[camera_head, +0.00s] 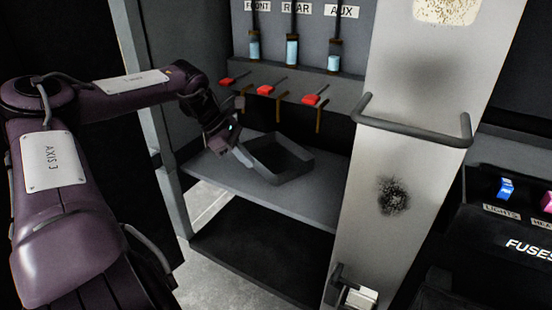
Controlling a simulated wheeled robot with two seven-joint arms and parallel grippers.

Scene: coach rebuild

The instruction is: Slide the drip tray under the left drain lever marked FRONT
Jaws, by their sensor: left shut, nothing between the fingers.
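The drip tray (292,172) is a dark grey, shallow open box. It lies at an angle on the grey shelf (318,205), below the row of red drain levers. The left lever (234,79) hangs under the column labelled FRONT (257,6). The tray sits further right than this lever in the picture, nearer the middle lever (265,90). My left gripper (243,156) is shut and empty, pointing down at the tray's left edge. I cannot tell whether it touches the tray. My right gripper is not in view.
The right lever (313,100) is under AUX (342,12). A pale panel with a grey handle (412,126) stands right of the shelf. A cabinet side post (165,150) bounds the left. The shelf's front strip is clear. A fuse box (515,235) is far right.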

